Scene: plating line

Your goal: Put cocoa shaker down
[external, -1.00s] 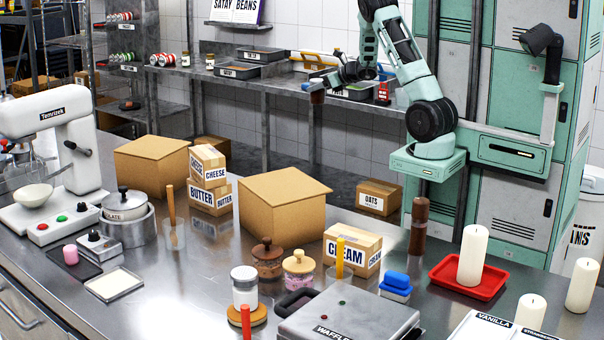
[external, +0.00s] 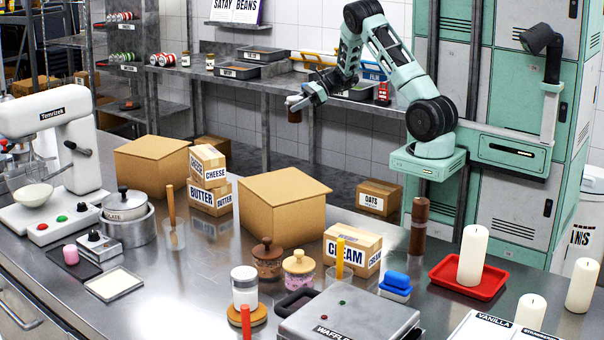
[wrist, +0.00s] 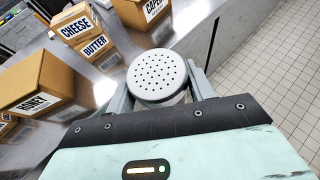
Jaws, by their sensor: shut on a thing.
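The cocoa shaker (external: 294,115) is small in the external view, with a brown body below my gripper (external: 297,101). In the wrist view its round grey lid (wrist: 157,73), pierced with small holes, faces the camera. My gripper is shut on the shaker, with one finger on each side below the lid. The shaker hangs roughly upright in the air, above and beyond the cardboard boxes in the external view. Its lower part is hidden in the wrist view.
A large cardboard box (external: 284,205), stacked cheese (external: 208,166) and butter (external: 211,196) boxes, and a cream box (external: 353,249) stand on the steel counter (external: 190,290). The back shelf (external: 290,82) holds trays and cans. Tiled floor (wrist: 275,75) shows at right in the wrist view.

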